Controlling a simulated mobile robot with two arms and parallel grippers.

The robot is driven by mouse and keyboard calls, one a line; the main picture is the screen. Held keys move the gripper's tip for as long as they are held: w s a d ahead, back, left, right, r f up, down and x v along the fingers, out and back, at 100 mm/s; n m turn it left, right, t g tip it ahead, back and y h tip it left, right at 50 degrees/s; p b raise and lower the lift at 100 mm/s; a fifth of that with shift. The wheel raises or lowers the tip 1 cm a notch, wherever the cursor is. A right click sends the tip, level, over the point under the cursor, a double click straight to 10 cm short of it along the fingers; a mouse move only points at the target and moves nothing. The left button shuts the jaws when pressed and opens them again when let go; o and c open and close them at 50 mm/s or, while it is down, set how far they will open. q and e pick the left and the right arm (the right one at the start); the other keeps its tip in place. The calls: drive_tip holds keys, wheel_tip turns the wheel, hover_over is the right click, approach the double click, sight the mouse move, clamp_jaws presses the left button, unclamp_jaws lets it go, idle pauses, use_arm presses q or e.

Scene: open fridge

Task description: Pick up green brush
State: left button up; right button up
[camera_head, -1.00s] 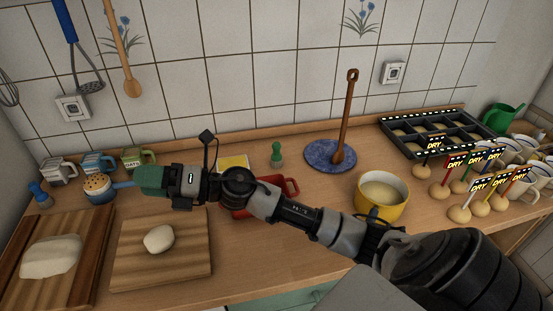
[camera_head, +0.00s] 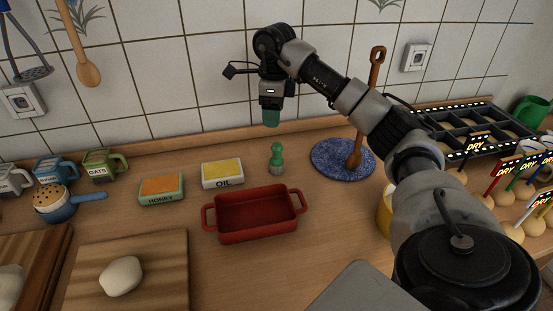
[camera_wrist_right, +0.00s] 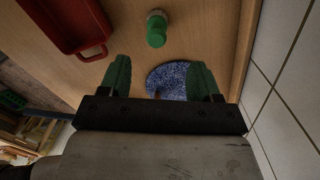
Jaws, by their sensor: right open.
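The green brush (camera_head: 277,157) stands upright on the counter, behind the red baking dish and right of the oil box. It also shows in the right wrist view (camera_wrist_right: 156,30), seen from above, beyond the fingertips and between their lines. My right gripper (camera_head: 271,117) points down above the brush, close to the tiled wall. In the right wrist view its two green fingers (camera_wrist_right: 158,75) are wide apart with nothing between them. The gripper is open and apart from the brush. My left gripper is in neither view.
A red baking dish (camera_head: 254,215) sits in front of the brush. An oil box (camera_head: 222,174) and a honey box (camera_head: 161,189) stand to its left. A blue speckled plate (camera_head: 330,161) with an upright wooden-handled tool (camera_head: 372,90) is to its right. The tiled wall is close behind.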

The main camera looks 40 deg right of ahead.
sight(277, 144)
drive_tip(key=shift+s+d+f, duration=0.2)
drive_tip(key=shift+s+d, duration=0.05)
drive_tip(key=f, duration=0.3)
drive_tip(key=shift+s+a+f, duration=0.15)
drive_tip(key=shift+a+f, duration=0.1)
drive_tip(key=shift+d+f+p, duration=0.1)
drive_tip(key=shift+f+p, duration=0.25)
drive_tip(key=shift+f, duration=0.35)
wheel_tip(277, 144, down, 4)
drive_tip(key=shift+s+f+p, duration=0.15)
drive_tip(key=shift+p, duration=0.45)
drive_tip(key=shift+f, duration=0.35)
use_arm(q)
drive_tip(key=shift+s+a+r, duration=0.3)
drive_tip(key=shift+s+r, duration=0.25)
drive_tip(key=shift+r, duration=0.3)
use_arm(e)
drive_tip(key=shift+c, duration=0.3)
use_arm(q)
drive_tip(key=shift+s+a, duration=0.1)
use_arm(e)
drive_tip(key=c, duration=1)
